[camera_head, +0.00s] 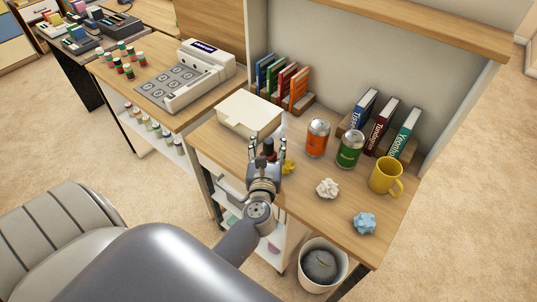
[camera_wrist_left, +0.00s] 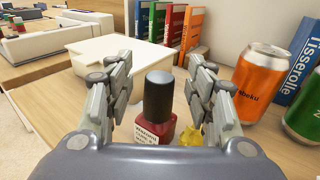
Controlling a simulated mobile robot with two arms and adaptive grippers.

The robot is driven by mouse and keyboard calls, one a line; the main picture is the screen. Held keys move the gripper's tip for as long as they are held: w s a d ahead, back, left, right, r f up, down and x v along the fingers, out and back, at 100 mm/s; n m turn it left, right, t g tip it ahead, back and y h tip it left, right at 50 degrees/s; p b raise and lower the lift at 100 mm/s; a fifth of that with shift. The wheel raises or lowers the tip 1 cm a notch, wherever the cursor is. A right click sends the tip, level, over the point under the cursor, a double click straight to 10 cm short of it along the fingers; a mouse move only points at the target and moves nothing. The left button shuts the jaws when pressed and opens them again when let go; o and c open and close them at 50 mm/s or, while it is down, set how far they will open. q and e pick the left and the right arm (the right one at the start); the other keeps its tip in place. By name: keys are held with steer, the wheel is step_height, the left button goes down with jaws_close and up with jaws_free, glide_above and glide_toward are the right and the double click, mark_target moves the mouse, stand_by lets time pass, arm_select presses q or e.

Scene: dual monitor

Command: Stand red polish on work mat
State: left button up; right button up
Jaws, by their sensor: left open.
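The red polish is a red bottle with a tall dark cap and a white label. It stands upright in the left wrist view (camera_wrist_left: 160,134), between the fingers of my left gripper (camera_wrist_left: 160,92). The gripper is open, with gaps showing on both sides of the cap. In the head view my left gripper (camera_head: 267,146) is over the desk, largely hiding the polish; its dark cap (camera_head: 269,146) shows between the fingers. A grey mat with round markings (camera_head: 157,95), seemingly the work mat, lies on the far-left table beside a white machine. My right gripper is out of view.
A crumpled yellow paper (camera_head: 288,168) lies close right of the gripper. A white box (camera_head: 250,114) is just behind it. An orange can (camera_head: 317,138), green can (camera_head: 349,148) and yellow mug (camera_head: 385,176) stand to the right. Several small bottles stand left of the mat.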

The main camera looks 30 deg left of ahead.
arm_select(q)
steer(key=shift+w+a+f, duration=0.1)
steer(key=shift+w+a, duration=0.2)
steer(key=shift+w, duration=0.15)
jaws_close()
